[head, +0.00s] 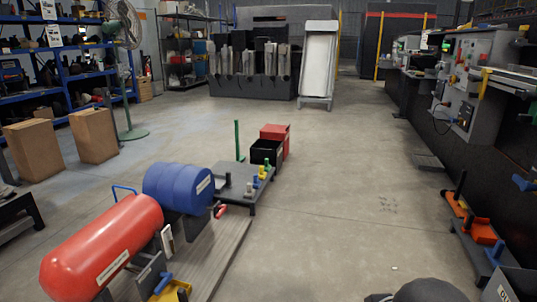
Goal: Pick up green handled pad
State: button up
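I cannot clearly make out a green handled pad in the head view. A thin green upright post (238,140) stands at the back left of a low dark cart (235,192), near the middle of the floor. Small yellow, blue and green pieces (264,172) stand on the cart's right side, too small to tell apart. A dark rounded shape at the bottom edge is probably part of my arm. My gripper's fingers are not in view.
A red tank (105,245) and blue drum (178,188) lie at lower left. A black bin (266,152) and red bin (277,137) stand behind the cart. A workbench (468,90) and low cart with orange parts (473,222) line the right.

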aim_at(267, 167)
jog(key=i, duration=3.2)
jog(key=i+l+u, duration=0.15)
jog(key=i, duration=1.35)
jog(key=u, duration=0.05)
